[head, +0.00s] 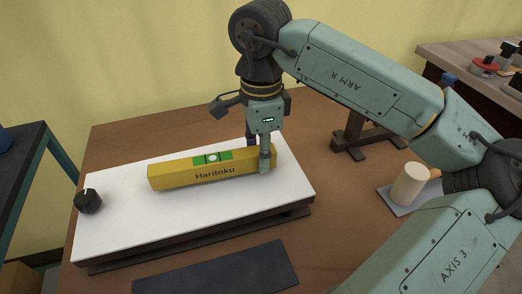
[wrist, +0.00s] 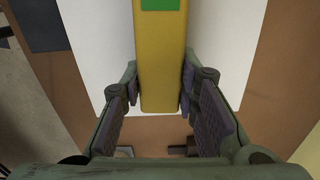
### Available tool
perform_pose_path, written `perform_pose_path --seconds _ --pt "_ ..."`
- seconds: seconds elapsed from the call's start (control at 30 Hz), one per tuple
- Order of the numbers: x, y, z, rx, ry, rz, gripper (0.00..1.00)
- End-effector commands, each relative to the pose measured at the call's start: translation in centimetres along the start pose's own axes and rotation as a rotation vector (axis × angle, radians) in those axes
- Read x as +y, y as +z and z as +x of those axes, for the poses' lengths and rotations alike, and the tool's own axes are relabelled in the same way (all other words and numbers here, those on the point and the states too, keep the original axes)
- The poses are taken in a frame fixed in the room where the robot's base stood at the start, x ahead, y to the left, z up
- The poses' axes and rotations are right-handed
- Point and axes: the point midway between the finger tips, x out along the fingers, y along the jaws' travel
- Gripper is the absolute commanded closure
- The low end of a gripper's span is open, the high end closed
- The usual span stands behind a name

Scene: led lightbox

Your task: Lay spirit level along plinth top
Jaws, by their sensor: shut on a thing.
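The spirit level (head: 180,174) is a yellow bar with a green vial window and the word "Haritoku". It lies lengthwise over the white top of the plinth (head: 120,235). From these views I cannot tell whether it rests on the top or is just above it. My gripper (head: 259,160) points down at the right end of the level, with its fingers on both sides. In the wrist view the level (wrist: 160,70) runs between the two finger pads of my gripper (wrist: 160,95), which touch its sides. The white top (wrist: 92,40) shows on both sides of it.
A black knob (head: 88,201) is at the plinth's left edge. A dark flat mat (head: 215,272) lies in front. A dark wooden stand (head: 356,136) and a cream cylinder (head: 409,184) on a grey pad are to the right. Brown table is clear behind the plinth.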

Motion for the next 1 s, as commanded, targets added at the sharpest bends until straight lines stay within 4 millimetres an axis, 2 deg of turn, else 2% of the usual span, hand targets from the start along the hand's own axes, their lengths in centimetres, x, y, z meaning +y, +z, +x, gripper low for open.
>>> perform_pose_path --seconds 0.27,0.73,0.77,1.0 --pt "0.0 0.0 0.0 0.0 -0.001 0.0 1.0" --pt "0.0 0.0 1.1 0.0 -0.001 0.0 1.0" --pt "0.0 0.0 0.9 0.0 -0.001 0.0 0.7" --pt "0.0 0.0 0.9 0.0 0.0 0.0 0.54"
